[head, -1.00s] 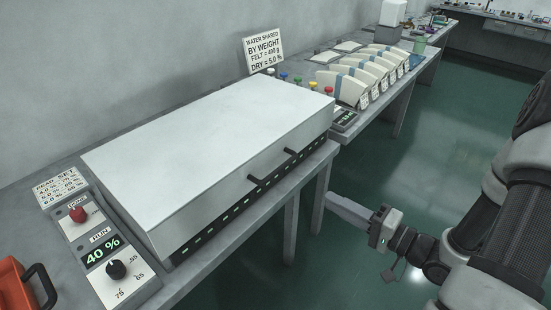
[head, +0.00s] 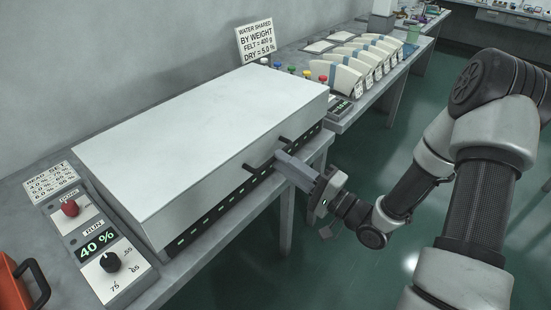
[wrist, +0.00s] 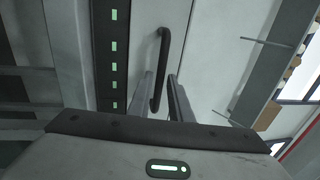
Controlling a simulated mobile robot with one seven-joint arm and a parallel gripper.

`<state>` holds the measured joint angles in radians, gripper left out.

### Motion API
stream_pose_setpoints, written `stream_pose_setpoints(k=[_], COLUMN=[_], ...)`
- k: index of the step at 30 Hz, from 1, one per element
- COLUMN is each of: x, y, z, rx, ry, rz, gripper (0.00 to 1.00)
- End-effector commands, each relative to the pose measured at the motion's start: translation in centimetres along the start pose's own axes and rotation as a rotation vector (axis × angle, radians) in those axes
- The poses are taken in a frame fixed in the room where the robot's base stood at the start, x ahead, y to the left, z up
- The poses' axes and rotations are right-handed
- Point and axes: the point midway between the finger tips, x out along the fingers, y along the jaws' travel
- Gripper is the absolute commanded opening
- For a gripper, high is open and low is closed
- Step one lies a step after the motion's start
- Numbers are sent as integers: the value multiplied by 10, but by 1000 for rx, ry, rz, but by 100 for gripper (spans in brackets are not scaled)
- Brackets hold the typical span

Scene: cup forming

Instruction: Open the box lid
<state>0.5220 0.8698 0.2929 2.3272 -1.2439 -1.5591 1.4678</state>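The box is a long grey case with a broad white lid (head: 200,120), and the lid is down. A black bar handle (head: 248,167) is on its front side; my gripper hides its middle in the head view. In the wrist view the handle (wrist: 164,60) runs up from between the fingers. My gripper (head: 284,160) is at the handle, pointing at the front of the box. In the wrist view my gripper (wrist: 161,98) has its two fingers apart, one on each side of the bar, with gaps visible.
A control panel (head: 100,240) with a red button, a "40 %" display and a black knob is left of the box. An orange item (head: 14,285) is at the lower left. A sign (head: 256,44), coloured knobs and a row of pale curved pieces (head: 345,72) stand beyond the box.

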Motion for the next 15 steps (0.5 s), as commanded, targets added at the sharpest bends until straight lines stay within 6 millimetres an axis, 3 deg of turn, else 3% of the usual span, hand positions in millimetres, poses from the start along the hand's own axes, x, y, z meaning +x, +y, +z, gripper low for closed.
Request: stream_pose_setpoints(k=[6, 15], x=[26, 31], y=[0, 0], z=[0, 0], rx=[0, 0], ry=[0, 0], rz=[0, 0], gripper=[18, 18])
